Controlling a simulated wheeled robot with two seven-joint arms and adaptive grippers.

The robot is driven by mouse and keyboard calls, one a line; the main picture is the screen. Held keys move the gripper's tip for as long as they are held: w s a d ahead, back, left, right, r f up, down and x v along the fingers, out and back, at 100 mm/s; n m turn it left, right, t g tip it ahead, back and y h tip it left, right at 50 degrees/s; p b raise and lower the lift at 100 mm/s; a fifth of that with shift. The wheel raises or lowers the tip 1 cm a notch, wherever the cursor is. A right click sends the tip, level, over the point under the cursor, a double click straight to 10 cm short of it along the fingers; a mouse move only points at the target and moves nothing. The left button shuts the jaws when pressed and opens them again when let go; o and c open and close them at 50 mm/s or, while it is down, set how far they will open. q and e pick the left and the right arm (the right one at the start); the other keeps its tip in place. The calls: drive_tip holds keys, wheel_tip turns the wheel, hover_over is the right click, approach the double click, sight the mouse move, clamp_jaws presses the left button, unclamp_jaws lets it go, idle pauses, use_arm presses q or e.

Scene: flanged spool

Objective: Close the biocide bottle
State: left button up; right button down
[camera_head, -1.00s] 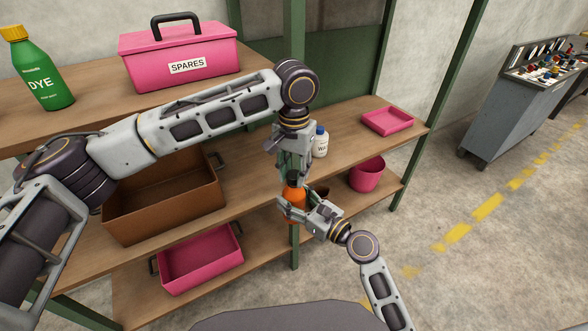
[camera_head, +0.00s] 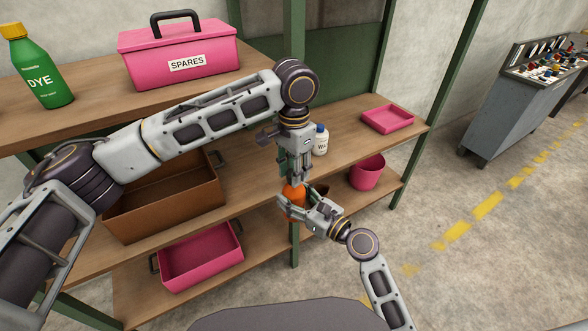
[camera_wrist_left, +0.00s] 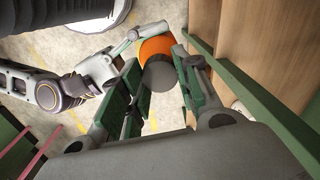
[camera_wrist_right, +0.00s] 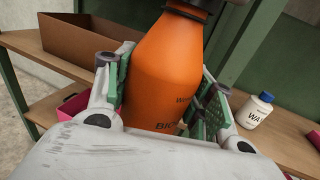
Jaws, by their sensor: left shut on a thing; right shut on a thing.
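The orange biocide bottle (camera_head: 295,196) is upright, held off the shelf edge. In the right wrist view its body (camera_wrist_right: 165,75) fills the gap between my right gripper's fingers, with part of its label showing. My right gripper (camera_head: 293,207) is shut on the bottle's body. My left gripper (camera_head: 296,180) comes down from above and is shut on the dark grey cap (camera_wrist_left: 160,76). The cap sits at the bottle's neck, and its lower edge also shows in the right wrist view (camera_wrist_right: 205,5). I cannot tell how tightly it is seated.
A white bottle with a blue cap (camera_head: 320,141), a pink tray (camera_head: 388,119) and a brown box (camera_head: 165,215) are on the middle shelf. A pink pot (camera_head: 367,173) and a pink bin (camera_head: 201,256) are lower. The spares box (camera_head: 180,50) and green dye bottle (camera_head: 41,70) stand above.

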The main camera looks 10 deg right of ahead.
use_arm(q)
drive_tip(key=m, duration=1)
drive_tip(key=shift+m, duration=0.3)
drive_tip(key=m, duration=0.5)
drive_tip(key=shift+w, duration=0.1)
drive_tip(key=m, duration=1.3)
drive_tip(key=shift+m, duration=0.4)
drive_tip(key=m, duration=0.3)
drive_tip(key=shift+m, duration=2.6)
